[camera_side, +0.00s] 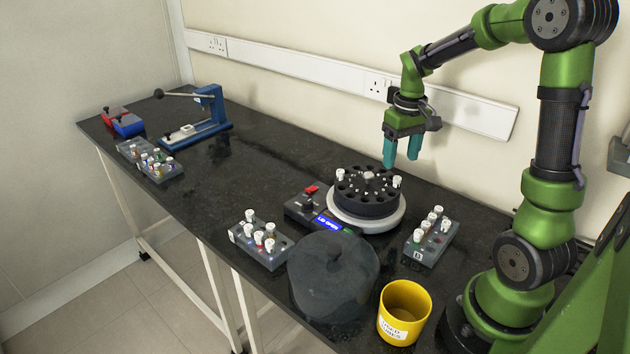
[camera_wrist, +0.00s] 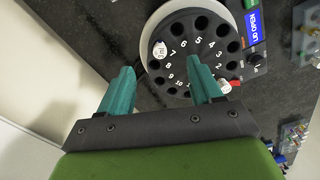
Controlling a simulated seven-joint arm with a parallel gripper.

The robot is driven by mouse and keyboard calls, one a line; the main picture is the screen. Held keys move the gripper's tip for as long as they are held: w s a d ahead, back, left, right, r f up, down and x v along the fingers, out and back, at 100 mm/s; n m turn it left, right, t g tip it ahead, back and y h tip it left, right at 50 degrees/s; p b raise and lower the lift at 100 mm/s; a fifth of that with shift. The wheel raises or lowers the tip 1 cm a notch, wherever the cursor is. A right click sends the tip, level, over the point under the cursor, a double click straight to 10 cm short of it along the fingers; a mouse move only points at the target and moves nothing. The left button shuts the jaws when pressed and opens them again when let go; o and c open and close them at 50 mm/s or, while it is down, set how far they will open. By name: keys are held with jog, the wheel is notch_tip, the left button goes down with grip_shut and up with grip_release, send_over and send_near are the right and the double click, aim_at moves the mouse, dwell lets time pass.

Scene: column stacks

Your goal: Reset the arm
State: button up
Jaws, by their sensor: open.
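My gripper (camera_side: 402,152) is raised above the back of a round black rotor (camera_side: 368,190) on a grey-white base. Its two teal fingers (camera_wrist: 158,90) are apart with nothing between them. The arm is green and reaches in from the right. In the wrist view the rotor (camera_wrist: 190,48) has numbered holes around its rim. A white-capped tube (camera_wrist: 160,50) sits near number 7, and another white cap (camera_wrist: 223,86) shows beside the right finger. In the side view white caps stand at the rotor's left and right edges.
A dark lid (camera_side: 333,275) lies in front of the centrifuge, whose blue display (camera_side: 332,223) is lit. A yellow cup (camera_side: 404,312) stands at the front right. Tube racks (camera_side: 258,240) (camera_side: 432,237) (camera_side: 150,160) and a blue press (camera_side: 200,120) stand around. Open bench lies between the press and centrifuge.

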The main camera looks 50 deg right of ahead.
jog(key=s+a+r+t, duration=0.2)
jog(key=a+r, duration=0.1)
jog(key=a, duration=0.4)
jog(key=s+a+r+t+y, duration=0.1)
jog(key=s+a+r+t, duration=0.1)
jog(key=a, duration=0.5)
jog(key=s+a+r+t+y, duration=0.1)
jog(key=s+a+r+t, duration=0.2)
jog(key=a, duration=0.4)
jog(key=shift+s+r, duration=0.3)
jog(key=shift+r, duration=0.5)
